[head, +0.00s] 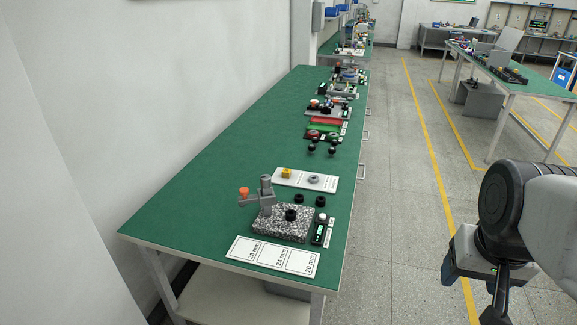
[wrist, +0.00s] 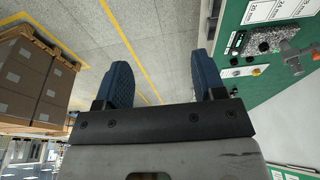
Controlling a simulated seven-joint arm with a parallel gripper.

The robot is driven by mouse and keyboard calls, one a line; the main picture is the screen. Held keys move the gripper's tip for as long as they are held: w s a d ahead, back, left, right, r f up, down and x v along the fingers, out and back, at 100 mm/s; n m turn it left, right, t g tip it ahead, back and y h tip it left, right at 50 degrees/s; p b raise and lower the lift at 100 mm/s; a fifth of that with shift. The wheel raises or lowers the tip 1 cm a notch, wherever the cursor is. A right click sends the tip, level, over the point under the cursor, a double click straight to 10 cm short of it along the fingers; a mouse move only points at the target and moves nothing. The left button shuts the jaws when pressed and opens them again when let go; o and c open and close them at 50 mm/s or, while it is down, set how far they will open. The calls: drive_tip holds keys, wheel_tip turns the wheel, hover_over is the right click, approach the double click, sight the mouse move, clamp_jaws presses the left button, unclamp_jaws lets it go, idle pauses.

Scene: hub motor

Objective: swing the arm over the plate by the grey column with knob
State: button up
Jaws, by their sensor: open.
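In the head view, a speckled stone plate (head: 294,232) lies on the near part of the green bench. A grey column (head: 266,188) stands at its back left. A grey arm (head: 252,199) reaches left from the column, past the plate's edge, with an orange knob (head: 244,191) at its outer end. In the wrist view, the plate (wrist: 262,36) and column (wrist: 289,50) show at the upper right. My gripper (wrist: 165,80) is open and empty, its blue fingers apart. It is over the floor, right of the bench, away from the knob.
A black round part (head: 291,215) sits on the plate. A white labelled card (head: 272,256) lies in front, a small display (head: 318,234) to the right, and a white tray (head: 306,180) behind. The bench left of the knob is clear. Stacked boxes (wrist: 32,80) show in the wrist view.

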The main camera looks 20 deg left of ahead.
drive_tip(key=w+a+r, duration=0.2)
drive_tip(key=w+a, duration=0.2)
drive_tip(key=w, duration=0.3)
drive_tip(key=w+a+r, duration=0.1)
drive_tip(key=w+a, duration=0.3)
drive_tip(key=w, duration=0.3)
drive_tip(key=g, duration=0.3)
hover_over(266, 176)
drive_tip(key=shift+n, duration=0.4)
wheel_tip(266, 176, down, 12)
drive_tip(key=shift+s+d+r, duration=0.1)
drive_tip(key=shift+s+d, duration=0.05)
drive_tip(key=shift+a, duration=0.2)
drive_tip(key=shift+f, duration=4)
